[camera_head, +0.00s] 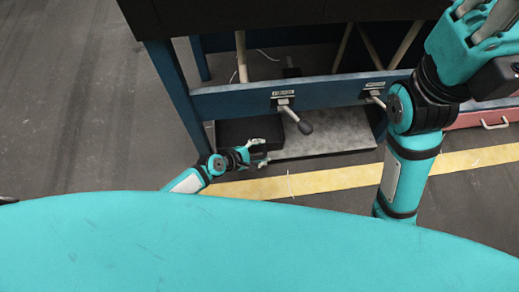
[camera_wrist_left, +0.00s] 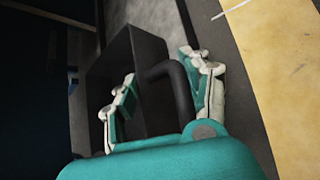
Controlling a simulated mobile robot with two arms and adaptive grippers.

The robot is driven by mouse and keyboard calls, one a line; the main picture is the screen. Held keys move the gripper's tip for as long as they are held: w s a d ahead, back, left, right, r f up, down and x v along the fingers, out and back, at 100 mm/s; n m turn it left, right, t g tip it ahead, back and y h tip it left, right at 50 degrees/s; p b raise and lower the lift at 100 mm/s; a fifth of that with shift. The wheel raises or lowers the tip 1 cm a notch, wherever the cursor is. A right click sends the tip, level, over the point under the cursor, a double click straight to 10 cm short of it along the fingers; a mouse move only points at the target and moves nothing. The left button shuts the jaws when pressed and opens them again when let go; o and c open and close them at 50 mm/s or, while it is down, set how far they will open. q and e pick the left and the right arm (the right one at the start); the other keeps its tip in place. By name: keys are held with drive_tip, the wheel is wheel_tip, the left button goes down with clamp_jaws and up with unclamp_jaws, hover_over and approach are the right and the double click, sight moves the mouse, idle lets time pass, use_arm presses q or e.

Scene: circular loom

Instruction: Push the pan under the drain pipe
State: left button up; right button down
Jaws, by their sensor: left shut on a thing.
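The pan (camera_head: 235,130) is a dark, box-shaped tray on the floor at the front left of the loom, beside its blue leg. It also shows in the left wrist view (camera_wrist_left: 140,60), with a curved dark handle (camera_wrist_left: 172,75). My left gripper (camera_head: 258,153) is at the pan's near right side. In the left wrist view its two fingers (camera_wrist_left: 162,92) stand on either side of the handle, shut on it. I cannot tell which of the pipes under the loom is the drain pipe. My right gripper (camera_head: 490,28) is raised at the top right, partly cut off.
A blue beam (camera_head: 235,101) with two valve levers (camera_head: 300,120) crosses above the pan. Beige pipes (camera_head: 242,58) stand behind it. A grey mottled plate (camera_head: 325,138) lies right of the pan. A yellow floor stripe (camera_head: 330,180) runs in front. A red box (camera_head: 485,120) is at right.

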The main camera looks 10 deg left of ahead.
use_arm(q)
drive_tip(key=shift+s+a+f, duration=0.1)
drive_tip(key=shift+s+f, duration=0.05)
drive_tip(key=shift+f, duration=0.05)
drive_tip(key=o, duration=1.3)
drive_tip(key=shift+o, duration=1.2)
drive_tip(key=shift+r, duration=0.1)
drive_tip(key=shift+r, duration=0.1)
drive_tip(key=v, duration=1.1)
drive_tip(key=shift+s+a+r, duration=0.15)
drive_tip(key=shift+a+r, duration=0.1)
